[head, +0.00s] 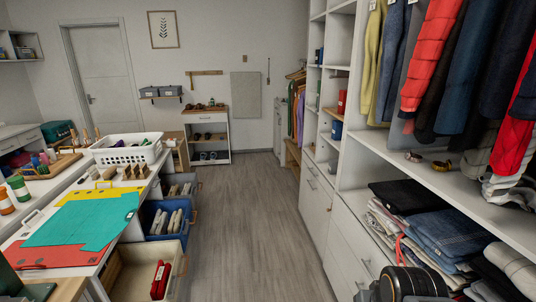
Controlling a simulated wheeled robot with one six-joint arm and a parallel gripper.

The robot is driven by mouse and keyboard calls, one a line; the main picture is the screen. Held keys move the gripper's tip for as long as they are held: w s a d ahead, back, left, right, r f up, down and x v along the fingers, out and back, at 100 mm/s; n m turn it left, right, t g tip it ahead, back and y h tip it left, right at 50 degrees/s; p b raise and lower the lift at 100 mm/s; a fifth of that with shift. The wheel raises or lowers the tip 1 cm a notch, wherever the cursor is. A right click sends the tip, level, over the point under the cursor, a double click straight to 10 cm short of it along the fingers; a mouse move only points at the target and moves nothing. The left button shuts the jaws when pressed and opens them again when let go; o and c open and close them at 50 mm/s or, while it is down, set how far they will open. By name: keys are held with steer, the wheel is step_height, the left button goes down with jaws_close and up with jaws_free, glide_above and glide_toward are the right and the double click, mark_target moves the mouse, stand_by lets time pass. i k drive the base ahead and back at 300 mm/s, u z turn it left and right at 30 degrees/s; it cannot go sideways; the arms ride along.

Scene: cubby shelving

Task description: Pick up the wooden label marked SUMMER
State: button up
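I cannot make out any label that reads SUMMER. Small wooden-coloured tags or handles hang at the right ends of the bins under the left table: one by the grey bin (196,187), one by the blue bin (193,214) and one by the cream bin (184,265). Any writing on them is too small to read. My gripper is not in view; only a dark rounded link of my arm shows at the bottom right, in front of the folded clothes.
The left table (20,238) holds coloured sheets (85,220) and a white basket (127,150). Right shelving (440,180) carries hanging clothes (425,55) and folded jeans (440,232). A shoe rack (222,136) stands at the back. The wooden floor (240,220) between is clear.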

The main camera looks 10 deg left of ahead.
mark_target(135, 169)
steer(key=u, duration=0.6)
steer(key=i, duration=2.25)
steer(key=u, duration=0.85)
steer(key=i, duration=0.45)
steer(key=u, duration=3.15)
steer(key=k, duration=0.6)
steer(key=z, duration=2.05)
